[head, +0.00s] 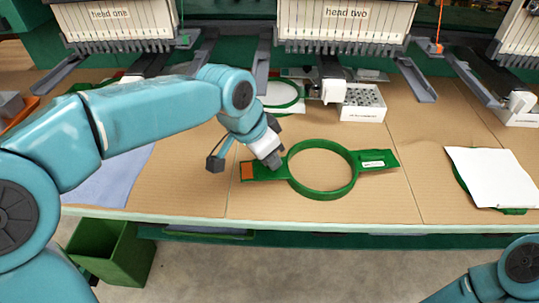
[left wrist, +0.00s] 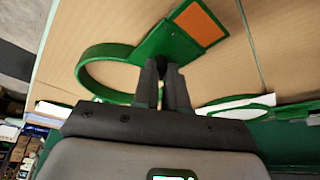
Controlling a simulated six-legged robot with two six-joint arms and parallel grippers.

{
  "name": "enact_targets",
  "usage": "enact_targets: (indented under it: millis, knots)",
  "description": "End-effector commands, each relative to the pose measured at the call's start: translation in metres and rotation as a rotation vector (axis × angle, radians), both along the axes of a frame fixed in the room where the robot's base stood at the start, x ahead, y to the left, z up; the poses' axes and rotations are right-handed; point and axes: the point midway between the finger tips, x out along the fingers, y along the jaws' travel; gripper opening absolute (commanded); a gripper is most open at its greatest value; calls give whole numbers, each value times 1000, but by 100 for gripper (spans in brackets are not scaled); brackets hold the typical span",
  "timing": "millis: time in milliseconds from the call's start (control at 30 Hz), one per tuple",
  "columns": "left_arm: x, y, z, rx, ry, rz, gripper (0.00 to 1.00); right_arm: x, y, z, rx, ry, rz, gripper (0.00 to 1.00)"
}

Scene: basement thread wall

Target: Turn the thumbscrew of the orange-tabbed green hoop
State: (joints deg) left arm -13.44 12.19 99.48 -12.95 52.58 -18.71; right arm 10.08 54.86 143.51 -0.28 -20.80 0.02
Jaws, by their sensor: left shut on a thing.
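The green hoop (head: 293,183) lies flat on the tan table, with an orange tab (head: 247,171) on its left arm and a white label on its right arm. My left gripper (head: 272,158) comes down over the joint of the ring and the orange-tabbed arm. In the left wrist view the fingertips (left wrist: 166,66) are close together at that joint, shut on a small dark piece, the thumbscrew, mostly hidden between them. The ring (left wrist: 84,76) and orange tab (left wrist: 199,22) show there too. My right gripper is out of view; only part of that arm shows at the lower right.
Machine heads labelled "head one" (head: 110,14) and "head two" (head: 347,13) stand behind. A white tray (head: 363,113) and another green hoop with white cloth (head: 283,106) sit beyond. A white sheet (head: 492,176) over green lies right. A green bin (head: 112,250) stands below the table edge.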

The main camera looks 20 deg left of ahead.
Motion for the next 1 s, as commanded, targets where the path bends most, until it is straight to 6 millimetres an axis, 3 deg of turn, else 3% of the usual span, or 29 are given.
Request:
enact_targets:
  millis: [933, 1000]
  knots:
    - [0, 0, 0, 0, 0, -1, 0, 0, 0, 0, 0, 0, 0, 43]
    - [0, 0, 0, 0, 0, -1, 31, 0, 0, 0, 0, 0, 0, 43]
